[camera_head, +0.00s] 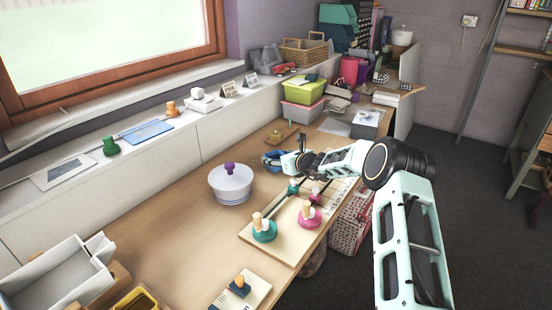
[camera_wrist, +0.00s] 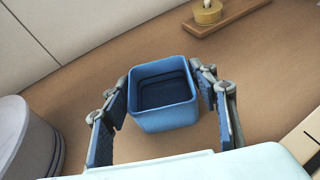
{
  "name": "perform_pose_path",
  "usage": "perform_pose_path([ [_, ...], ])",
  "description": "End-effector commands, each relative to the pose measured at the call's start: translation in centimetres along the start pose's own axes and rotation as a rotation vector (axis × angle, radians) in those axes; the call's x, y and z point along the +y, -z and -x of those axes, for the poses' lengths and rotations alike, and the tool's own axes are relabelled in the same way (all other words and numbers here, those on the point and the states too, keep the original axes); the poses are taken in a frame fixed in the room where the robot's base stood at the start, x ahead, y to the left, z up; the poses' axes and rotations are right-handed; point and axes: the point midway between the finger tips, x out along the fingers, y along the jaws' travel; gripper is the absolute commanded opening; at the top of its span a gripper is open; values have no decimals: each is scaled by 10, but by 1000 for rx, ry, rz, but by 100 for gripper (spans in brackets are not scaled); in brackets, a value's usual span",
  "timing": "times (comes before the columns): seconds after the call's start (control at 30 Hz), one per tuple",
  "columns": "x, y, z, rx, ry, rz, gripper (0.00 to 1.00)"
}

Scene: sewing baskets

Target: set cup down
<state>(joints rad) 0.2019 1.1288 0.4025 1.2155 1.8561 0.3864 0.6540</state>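A small square blue cup (camera_wrist: 163,117), open at the top and hollow, is between the two fingers of my gripper (camera_wrist: 164,92) in the wrist view. The finger pads lie against its left and right sides, and it looks upright. In the head view the cup (camera_head: 270,160) shows as a small blue shape at the tip of my gripper (camera_head: 279,161), partly hidden by the fingers. It is over or on the wooden table (camera_head: 180,240). I cannot tell whether its base touches the wood.
A white lidded pot (camera_head: 231,187) with a purple knob stands left of my gripper. A board (camera_head: 258,246) with several green and pink knobbed pieces lies nearer. A small wooden block with a yellow knob (camera_head: 275,137) lies behind. Bare table separates the pot and front-left boxes.

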Motion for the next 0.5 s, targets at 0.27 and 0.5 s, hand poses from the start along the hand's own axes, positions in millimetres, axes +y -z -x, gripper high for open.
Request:
perform_pose_path([
  [0.27, 0, -1, 0, 0, 0, 0, 67],
  [0.5, 0, -6, 3, 0, 0, 0, 67],
])
